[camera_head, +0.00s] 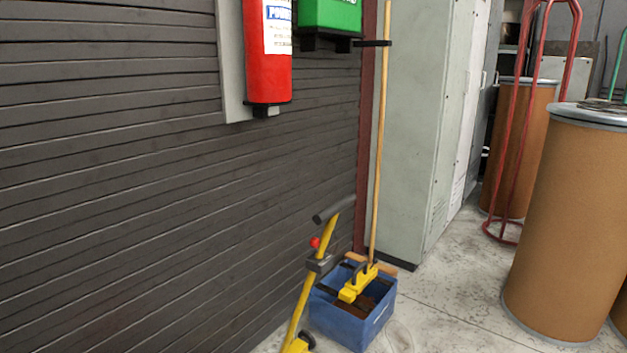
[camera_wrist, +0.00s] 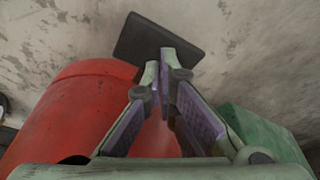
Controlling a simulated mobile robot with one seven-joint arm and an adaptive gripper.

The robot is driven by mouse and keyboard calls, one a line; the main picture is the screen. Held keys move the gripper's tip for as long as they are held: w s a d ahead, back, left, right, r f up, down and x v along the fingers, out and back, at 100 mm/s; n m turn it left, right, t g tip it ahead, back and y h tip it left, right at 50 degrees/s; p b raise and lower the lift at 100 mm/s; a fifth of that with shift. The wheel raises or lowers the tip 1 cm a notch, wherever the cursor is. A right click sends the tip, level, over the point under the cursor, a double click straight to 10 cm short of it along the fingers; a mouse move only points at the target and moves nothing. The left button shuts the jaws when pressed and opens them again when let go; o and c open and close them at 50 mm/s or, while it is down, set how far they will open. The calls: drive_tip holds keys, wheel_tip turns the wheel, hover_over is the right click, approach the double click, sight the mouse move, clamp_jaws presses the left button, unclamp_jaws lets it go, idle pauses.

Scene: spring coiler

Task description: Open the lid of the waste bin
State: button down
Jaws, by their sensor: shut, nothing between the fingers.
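My gripper (camera_wrist: 164,60) shows in the wrist view, its two purple-padded fingers drawn together at the tips with nothing between them. The tips overlap a dark flat plate (camera_wrist: 150,36) in the picture; I cannot tell whether they touch it. A large rounded red body (camera_wrist: 62,112) lies left of and behind the fingers, beside that plate. It may be the waste bin, but I cannot tell for sure, and no lid is clear on it. The head view shows neither my gripper nor a clear waste bin.
A green box-like thing (camera_wrist: 262,132) is close right of the fingers. In the head view, a red cylinder (camera_head: 268,60) hangs on the slatted wall. A blue crate (camera_head: 340,325), yellow-framed tool (camera_head: 306,290) and brown drum (camera_head: 567,225) stand on the worn floor (camera_head: 450,290).

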drive_tip(key=shift+f, duration=0.15)
drive_tip(key=shift+f+b, duration=1.95)
drive_tip(key=shift+f, duration=0.15)
drive_tip(key=shift+r, duration=0.15)
drive_tip(key=p+v, duration=0.4)
drive_tip(key=s+p+v, duration=0.1)
drive_tip(key=p+v, duration=0.1)
drive_tip(key=shift+r, duration=0.1)
